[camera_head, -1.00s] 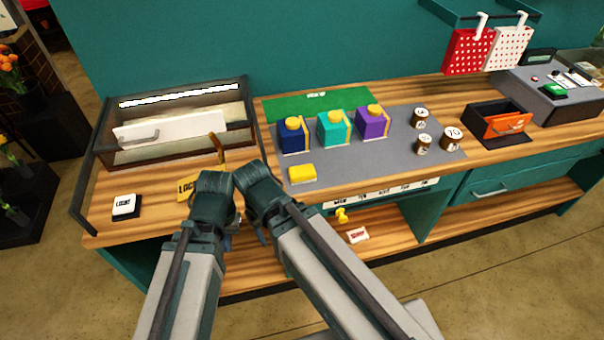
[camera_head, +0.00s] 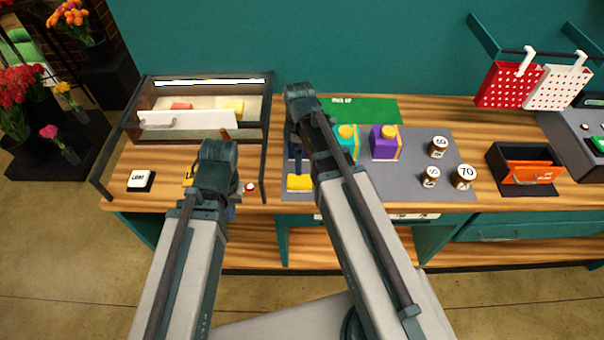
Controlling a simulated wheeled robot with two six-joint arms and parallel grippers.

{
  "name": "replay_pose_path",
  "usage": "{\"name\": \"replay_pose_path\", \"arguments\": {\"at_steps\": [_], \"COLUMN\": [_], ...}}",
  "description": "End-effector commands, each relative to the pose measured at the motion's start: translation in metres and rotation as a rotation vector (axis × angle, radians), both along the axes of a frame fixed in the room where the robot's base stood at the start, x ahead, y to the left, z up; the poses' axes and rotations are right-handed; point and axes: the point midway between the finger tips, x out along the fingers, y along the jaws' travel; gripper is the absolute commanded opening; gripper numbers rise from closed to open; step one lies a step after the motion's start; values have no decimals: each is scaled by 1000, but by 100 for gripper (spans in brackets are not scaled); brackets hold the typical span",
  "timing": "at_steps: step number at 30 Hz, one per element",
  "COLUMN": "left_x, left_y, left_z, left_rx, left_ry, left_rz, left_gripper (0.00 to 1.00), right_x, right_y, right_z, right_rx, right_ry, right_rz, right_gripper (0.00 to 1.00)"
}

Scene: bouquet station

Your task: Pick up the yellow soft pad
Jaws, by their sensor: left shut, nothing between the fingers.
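A small yellow block, which looks like the yellow soft pad (camera_head: 299,184), lies on the front left of the grey mat (camera_head: 462,150). My right arm reaches over the mat. The right gripper (camera_head: 298,158) hangs just behind and above the pad, mostly hidden by its own wrist, so its fingers are unclear. My left gripper (camera_head: 232,207) is shut and empty, left of the pad over the counter's front edge, partly hidden by its wrist. It is apart from the pad.
Teal and purple boxes (camera_head: 385,143) stand behind the pad; a dark blue one is mostly covered by my right arm. Several labelled jars (camera_head: 464,177) stand to the right. A glass-sided case (camera_head: 268,125) is at the left, with a white-fronted drawer (camera_head: 190,119).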

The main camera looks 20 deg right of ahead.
Motion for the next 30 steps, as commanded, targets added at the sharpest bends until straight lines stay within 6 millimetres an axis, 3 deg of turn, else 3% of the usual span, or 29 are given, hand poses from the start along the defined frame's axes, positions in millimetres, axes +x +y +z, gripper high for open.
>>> {"name": "replay_pose_path", "arguments": {"at_steps": [11,24,30], "left_x": [0,0,0], "left_y": [0,0,0], "left_z": [-11,-72,-87], "left_rx": [0,2,2], "left_ry": [0,1,1], "left_rz": [-2,-12,-11], "left_gripper": [0,0,0], "right_x": [2,2,2], "right_y": [-2,-2,-2], "right_z": [-11,-72,-87], "right_rx": [2,2,2], "right_ry": [-1,-1,-1], "right_rz": [16,15,15], "right_gripper": [100,100,100]}}
